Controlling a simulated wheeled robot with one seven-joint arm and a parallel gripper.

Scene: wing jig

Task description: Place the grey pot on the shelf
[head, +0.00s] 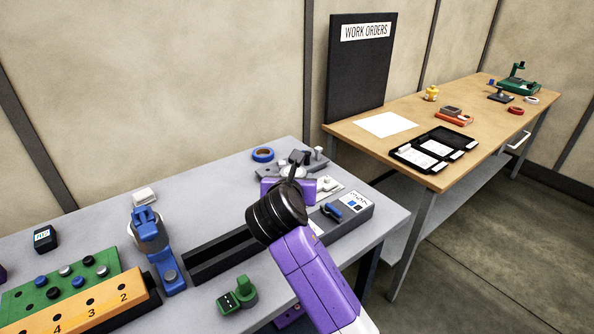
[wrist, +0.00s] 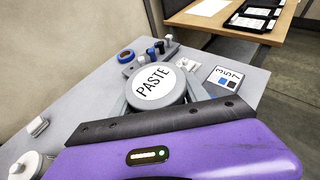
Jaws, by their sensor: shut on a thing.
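The grey pot (wrist: 157,86), with a round white lid marked PASTE, sits between the grey fingers of my gripper (wrist: 158,98) in the wrist view. My gripper is shut on it, above the grey bench, and the pot looks upright. In the head view my gripper (head: 288,187) is over the right part of the bench and largely hides the pot. A grey lower shelf (head: 452,196) shows under the wooden table at the right. Its top looks clear where visible; its far part is hidden.
On the grey bench (head: 215,180) are a blue tape roll (head: 262,154), a blue clamp (head: 150,238), a green block (head: 238,295) and a long black slotted rail (head: 218,254). The wooden table (head: 375,143) carries a black tray (head: 433,149) and small items. Floor shows at right.

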